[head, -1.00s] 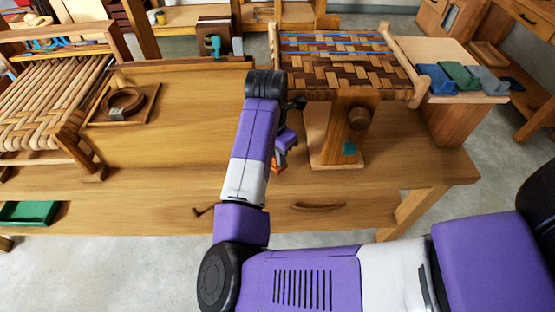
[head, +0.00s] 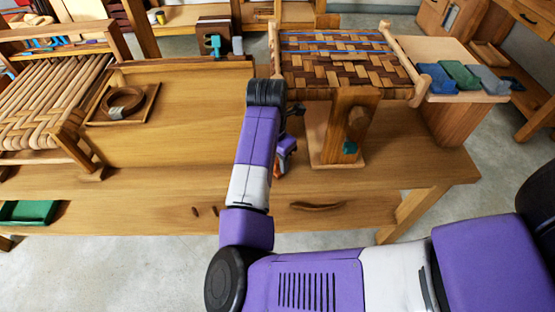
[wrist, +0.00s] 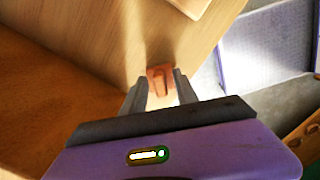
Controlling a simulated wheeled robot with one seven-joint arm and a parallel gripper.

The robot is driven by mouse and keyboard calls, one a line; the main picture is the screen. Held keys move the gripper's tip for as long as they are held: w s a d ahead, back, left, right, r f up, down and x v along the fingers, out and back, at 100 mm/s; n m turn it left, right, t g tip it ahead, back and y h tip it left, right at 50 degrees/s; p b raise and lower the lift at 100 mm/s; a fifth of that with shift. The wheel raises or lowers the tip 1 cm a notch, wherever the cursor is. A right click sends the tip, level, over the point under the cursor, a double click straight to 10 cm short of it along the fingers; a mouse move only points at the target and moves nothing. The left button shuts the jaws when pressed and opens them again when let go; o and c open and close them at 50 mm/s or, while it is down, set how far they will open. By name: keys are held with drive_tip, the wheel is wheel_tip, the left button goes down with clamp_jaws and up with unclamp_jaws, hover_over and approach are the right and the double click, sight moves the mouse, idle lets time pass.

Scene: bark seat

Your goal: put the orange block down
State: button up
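The orange block (wrist: 160,78) sits between the two fingertips of my gripper (wrist: 162,82) in the wrist view, with both fingers against its sides. Beyond it is a pale wooden surface. In the head view my gripper (head: 284,158) hangs over the front part of the workbench, mostly hidden behind my purple and white arm. Only a small orange patch of the block shows there, at the gripper's lower end. I cannot tell whether the block touches anything below it.
A woven bark seat (head: 340,62) stands on the workbench (head: 400,160), with a wooden upright (head: 346,105) on a base close right of my gripper. A tray (head: 98,116) with a brown ring lies left. Blue, green and grey pieces sit at right.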

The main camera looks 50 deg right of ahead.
wheel_tip(320, 180, up, 12)
drive_tip(key=a, duration=0.1)
drive_tip(key=shift+a+r, duration=0.15)
drive_tip(key=shift+a, duration=0.05)
drive_tip(key=shift+w, duration=0.15)
idle(0.5)
